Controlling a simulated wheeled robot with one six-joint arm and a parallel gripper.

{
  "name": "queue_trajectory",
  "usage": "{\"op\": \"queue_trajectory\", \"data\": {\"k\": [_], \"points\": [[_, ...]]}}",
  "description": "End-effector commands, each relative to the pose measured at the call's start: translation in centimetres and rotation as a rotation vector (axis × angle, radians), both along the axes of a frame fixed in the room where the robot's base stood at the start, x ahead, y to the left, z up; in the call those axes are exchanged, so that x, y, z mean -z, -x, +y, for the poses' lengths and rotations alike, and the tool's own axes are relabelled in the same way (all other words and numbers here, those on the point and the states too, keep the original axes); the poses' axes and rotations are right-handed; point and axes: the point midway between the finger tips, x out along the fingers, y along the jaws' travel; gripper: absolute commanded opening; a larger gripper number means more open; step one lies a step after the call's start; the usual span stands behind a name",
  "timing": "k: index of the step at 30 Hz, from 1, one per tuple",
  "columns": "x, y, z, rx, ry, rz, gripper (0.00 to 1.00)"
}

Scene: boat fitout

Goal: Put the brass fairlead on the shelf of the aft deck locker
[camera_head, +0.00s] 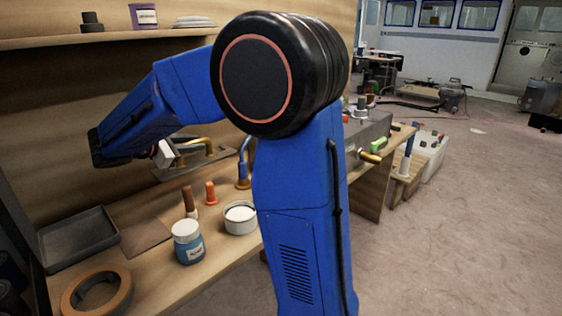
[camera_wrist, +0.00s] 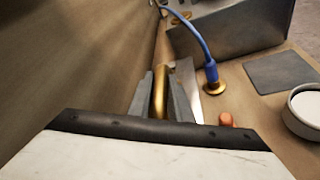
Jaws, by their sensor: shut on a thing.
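My gripper (camera_wrist: 161,98) is shut on a gold-coloured piece (camera_wrist: 159,92), which looks like the brass fairlead, standing between the two grey fingers in the wrist view. Its lower part is hidden by the gripper. In the head view my gripper (camera_head: 190,150) is low over the back of the wooden bench, beyond my blue arm, and the brass piece (camera_head: 208,146) shows small at its fingers. I cannot tell whether it touches the bench. A wooden shelf (camera_head: 130,38) runs along the wall at upper left; I cannot tell whether it belongs to the aft deck locker.
On the bench are a grey tray (camera_head: 78,240), a tape roll (camera_head: 97,292), a blue-labelled jar (camera_head: 188,243), a white tin (camera_head: 240,218) and an orange-capped item (camera_head: 210,193). A blue hose (camera_wrist: 205,50) rises close by. A purple tin (camera_head: 144,16) stands on the shelf. Open floor lies right.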

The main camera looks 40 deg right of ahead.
Motion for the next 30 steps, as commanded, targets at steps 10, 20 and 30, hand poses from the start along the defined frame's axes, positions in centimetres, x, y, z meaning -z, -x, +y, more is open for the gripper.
{"op": "queue_trajectory", "data": {"k": [10,20,30], "points": [[2.6,0.1,0.0,0.0,0.002,0.002,0.0],[6.8,0.0,0.0,0.0,0.002,0.0,0.0],[9.7,0.0,0.0,0.0,0.001,0.002,0.0]]}}
